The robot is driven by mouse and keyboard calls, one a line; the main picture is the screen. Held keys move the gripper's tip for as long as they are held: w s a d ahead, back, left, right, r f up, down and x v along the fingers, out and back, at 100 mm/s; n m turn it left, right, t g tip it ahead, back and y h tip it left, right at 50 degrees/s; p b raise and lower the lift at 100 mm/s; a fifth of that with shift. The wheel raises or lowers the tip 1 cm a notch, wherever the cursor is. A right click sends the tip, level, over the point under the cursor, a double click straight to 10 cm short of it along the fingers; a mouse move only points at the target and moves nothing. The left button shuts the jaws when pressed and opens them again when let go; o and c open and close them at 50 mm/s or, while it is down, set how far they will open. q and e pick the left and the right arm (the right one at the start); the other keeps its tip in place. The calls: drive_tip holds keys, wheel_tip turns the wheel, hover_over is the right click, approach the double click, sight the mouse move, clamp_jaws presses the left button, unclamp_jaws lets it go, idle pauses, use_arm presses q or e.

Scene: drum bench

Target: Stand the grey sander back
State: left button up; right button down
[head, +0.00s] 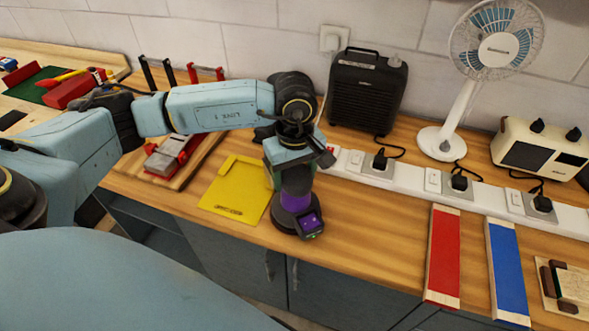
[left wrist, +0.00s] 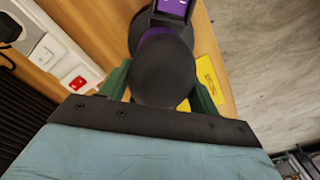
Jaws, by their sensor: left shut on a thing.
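The sander (head: 296,203) has a dark grey to black body with a purple band and a small purple display; it stands upright at the bench's front, just right of a yellow tray (head: 222,194). I cannot tell whether its base touches the bench. My left gripper (head: 288,178) points down and is shut on the sander's upper part. In the left wrist view, its green fingers (left wrist: 160,92) lie on both sides of the sander's round dark top (left wrist: 163,72), and the yellow tray (left wrist: 207,76) shows partly behind. My right gripper is not in view.
A white power strip (head: 408,187) with plugs runs behind. A black heater (head: 366,92), a white fan (head: 440,143) and a cream device (head: 540,150) stand at the back. Red (head: 443,255) and blue (head: 506,268) strips lie right. A wooden board (head: 205,150) with tools is left.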

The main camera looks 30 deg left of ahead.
use_arm(q)
drive_tip(key=shift+f+b, duration=0.1)
drive_tip(key=shift+b, duration=0.25)
drive_tip(key=shift+f, duration=0.15)
drive_tip(key=shift+s+f+b, duration=0.2)
drive_tip(key=shift+f+b, duration=0.15)
drive_tip(key=shift+b, duration=0.1)
drive_tip(key=o, duration=0.7)
drive_tip(key=shift+s+f, duration=0.1)
drive_tip(key=o, duration=0.5)
drive_tip(key=shift+w, duration=0.3)
drive_tip(key=shift+c, duration=0.2)
drive_tip(key=shift+s, duration=0.1)
drive_tip(key=shift+r+p, duration=0.5)
drive_tip(key=shift+p, duration=0.05)
wheel_tip(320, 180, up, 12)
drive_tip(key=shift+r, duration=0.25)
